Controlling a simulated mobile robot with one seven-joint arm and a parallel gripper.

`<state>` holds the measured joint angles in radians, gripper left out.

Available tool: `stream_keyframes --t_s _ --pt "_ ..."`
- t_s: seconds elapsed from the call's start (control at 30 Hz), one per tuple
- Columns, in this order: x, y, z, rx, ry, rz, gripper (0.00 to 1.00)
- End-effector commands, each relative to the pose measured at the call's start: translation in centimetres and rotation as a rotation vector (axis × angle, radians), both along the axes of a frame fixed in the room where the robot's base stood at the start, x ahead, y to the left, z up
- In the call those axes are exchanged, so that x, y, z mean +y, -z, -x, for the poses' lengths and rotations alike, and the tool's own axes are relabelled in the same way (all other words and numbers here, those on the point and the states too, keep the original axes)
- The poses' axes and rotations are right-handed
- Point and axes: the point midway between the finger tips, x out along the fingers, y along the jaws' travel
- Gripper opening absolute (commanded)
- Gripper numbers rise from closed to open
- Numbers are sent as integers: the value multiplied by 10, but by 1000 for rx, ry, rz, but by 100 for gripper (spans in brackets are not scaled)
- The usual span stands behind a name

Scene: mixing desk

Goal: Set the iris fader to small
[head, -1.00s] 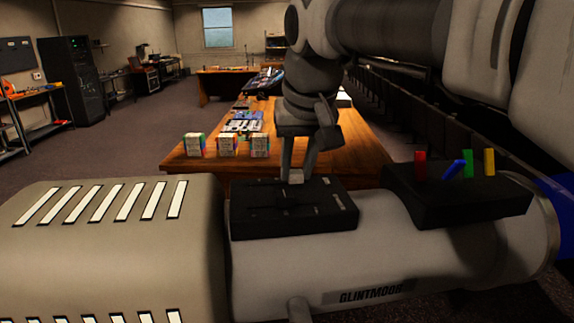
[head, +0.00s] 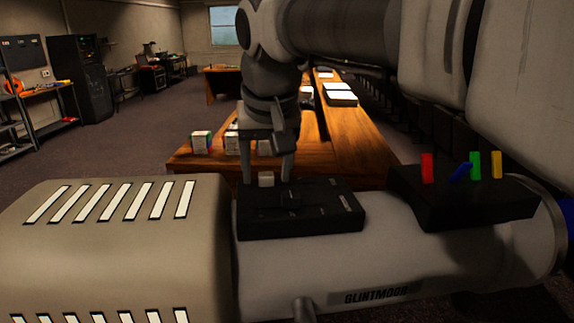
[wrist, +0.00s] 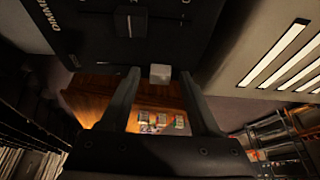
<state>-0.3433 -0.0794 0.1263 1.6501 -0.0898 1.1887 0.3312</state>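A black control panel (head: 345,222) sits on top of a large pale spotlight in the head view, and it also fills the top of the wrist view (wrist: 85,25). A light grey fader knob (head: 266,179) stands at the panel's far left part. In the wrist view the grey knob (wrist: 160,74) is at the panel edge. A dark square knob (wrist: 131,21) is also on the panel. My gripper (head: 267,170) is open around the grey knob, with gaps visible on both sides in the wrist view. I cannot read which fader is labelled iris.
A second black box (head: 470,205) with red, blue, green and yellow levers stands to the right on the spotlight. A vented beige housing (head: 110,250) is close on the left. A wooden desk (head: 350,140) with small boxes (head: 201,141) lies behind.

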Motion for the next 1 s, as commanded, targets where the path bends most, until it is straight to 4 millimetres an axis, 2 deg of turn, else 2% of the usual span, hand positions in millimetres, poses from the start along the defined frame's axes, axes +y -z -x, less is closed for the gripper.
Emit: stream_keyframes --t_s 0.23,0.37,0.47,0.8,1.0 --pt "0 -2 1 -1 0 0 62" --pt "-1 -14 5 -3 1 -2 62" --pt "-3 -32 12 -4 1 -2 62" --pt "-10 -111 44 -4 -1 -2 62" --pt "-13 -145 57 -2 0 -1 62"
